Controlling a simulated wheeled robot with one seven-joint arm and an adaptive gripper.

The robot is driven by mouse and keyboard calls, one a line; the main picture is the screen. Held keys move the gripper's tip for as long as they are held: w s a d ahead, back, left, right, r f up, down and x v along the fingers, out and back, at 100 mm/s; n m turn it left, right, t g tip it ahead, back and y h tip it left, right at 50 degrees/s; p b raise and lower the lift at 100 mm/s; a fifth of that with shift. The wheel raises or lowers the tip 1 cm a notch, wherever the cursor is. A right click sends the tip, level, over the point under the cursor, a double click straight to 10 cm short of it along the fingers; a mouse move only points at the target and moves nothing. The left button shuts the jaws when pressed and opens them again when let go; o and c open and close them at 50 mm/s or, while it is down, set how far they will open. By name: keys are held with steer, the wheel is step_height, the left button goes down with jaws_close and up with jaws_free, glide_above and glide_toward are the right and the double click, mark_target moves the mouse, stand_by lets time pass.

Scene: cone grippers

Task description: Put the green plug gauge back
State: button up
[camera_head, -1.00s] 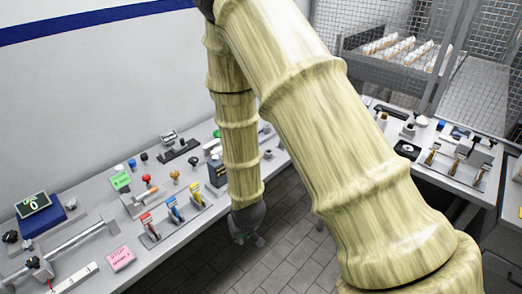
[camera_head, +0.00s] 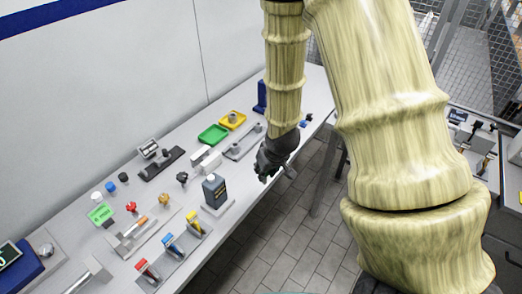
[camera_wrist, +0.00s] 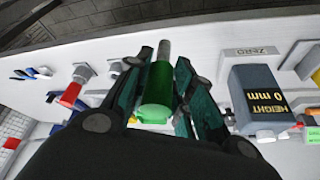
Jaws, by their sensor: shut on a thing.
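My gripper (camera_head: 274,165) hangs just off the front edge of the bench. In the wrist view my gripper (camera_wrist: 162,85) is shut on the green plug gauge (camera_wrist: 157,93), a green cylinder with a narrower grey metal end pointing away from the palm. The gauge is clear of the bench top. In the head view the dark fingers mostly hide it. A grey stand (camera_head: 243,142) lies left of my gripper. I cannot tell which place belongs to the gauge.
A dark height block (camera_head: 214,190) stands left of my gripper; the wrist view shows it at the right (camera_wrist: 262,100). Red, blue and yellow handled clamps (camera_head: 170,246) stand at the front. Grey tiled floor (camera_head: 290,225) is open in front of the bench.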

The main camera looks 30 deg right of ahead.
steer(key=w+d+f+b, duration=0.1)
steer(key=w+d, duration=0.1)
steer(key=w, duration=0.2)
steer(key=w+d+f+b, duration=0.1)
steer(key=w+d+f, duration=0.1)
steer(key=w+d, duration=0.1)
steer(key=w+d+f+b, duration=0.1)
steer(key=w+d+f, duration=0.1)
steer(key=w, duration=0.3)
steer(key=shift+w+d, duration=0.3)
steer(key=shift+d, duration=0.45)
steer(key=shift+s+a+r, duration=0.1)
steer(key=o, duration=0.9)
steer(key=shift+f, duration=0.2)
